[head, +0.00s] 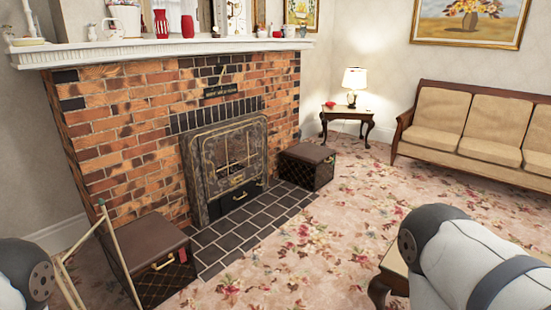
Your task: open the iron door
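The iron door (229,159) is a dark metal panel with gold scrollwork, set in the brick fireplace at the centre of the head view. It looks shut. A brass handle (239,196) sits low on the front, and a smaller one (237,180) shows just above it. Parts of my two arms show at the lower left and lower right edges, well apart from the door. Neither gripper is in view.
Dark tiles form a hearth (250,225) before the fireplace. A brown box (150,250) stands at its left end and another box (308,167) at its right. A wooden table edge (391,270) is at lower right. Flowered carpet (310,255) lies clear in front.

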